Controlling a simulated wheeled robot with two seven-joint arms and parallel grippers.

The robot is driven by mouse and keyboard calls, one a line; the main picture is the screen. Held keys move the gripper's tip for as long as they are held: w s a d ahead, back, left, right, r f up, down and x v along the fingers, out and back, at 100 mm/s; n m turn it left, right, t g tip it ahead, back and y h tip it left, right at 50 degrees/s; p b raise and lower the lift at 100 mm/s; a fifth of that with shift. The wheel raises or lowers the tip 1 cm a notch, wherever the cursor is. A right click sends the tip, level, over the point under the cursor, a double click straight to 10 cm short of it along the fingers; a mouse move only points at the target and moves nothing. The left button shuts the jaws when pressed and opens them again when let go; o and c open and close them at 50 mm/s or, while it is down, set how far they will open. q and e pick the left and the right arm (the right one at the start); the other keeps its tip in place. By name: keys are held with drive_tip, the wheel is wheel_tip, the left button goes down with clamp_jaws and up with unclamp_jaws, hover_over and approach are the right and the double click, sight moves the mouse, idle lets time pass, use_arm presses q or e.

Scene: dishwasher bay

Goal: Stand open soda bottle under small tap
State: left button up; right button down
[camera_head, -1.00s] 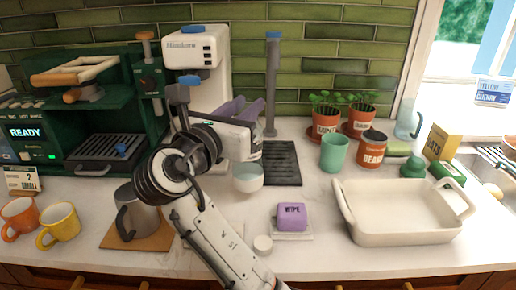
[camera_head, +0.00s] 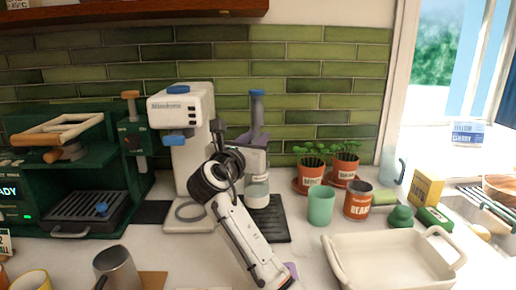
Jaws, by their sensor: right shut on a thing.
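My right gripper (camera_head: 252,143), with purple-grey fingers, is shut on a pale, see-through container with a white band, which I take to be the soda bottle (camera_head: 257,192). Its top and opening are hidden by the gripper. It is upright over the back of the black slatted tray (camera_head: 268,225); I cannot tell whether it touches the tray. The grey post with a blue top, probably the small tap (camera_head: 257,103), rises behind my gripper, its lower part hidden. My left gripper is not in view.
A white machine (camera_head: 190,150) stands left of my arm, close to it. A green cup (camera_head: 321,206), a brown can (camera_head: 357,200) and potted plants (camera_head: 312,178) stand right of the tray. A cream baking dish (camera_head: 390,262) fills the front right. A grey jug (camera_head: 117,268) is front left.

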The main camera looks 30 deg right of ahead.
drive_tip(key=shift+x, duration=0.8)
drive_tip(key=shift+f, duration=1.8)
drive_tip(key=c, duration=1.5)
unclamp_jaws()
drive_tip(key=shift+f, duration=0.1)
drive_tip(key=shift+o, duration=0.2)
drive_tip(key=v, duration=1.2)
drive_tip(key=shift+b, duration=0.45)
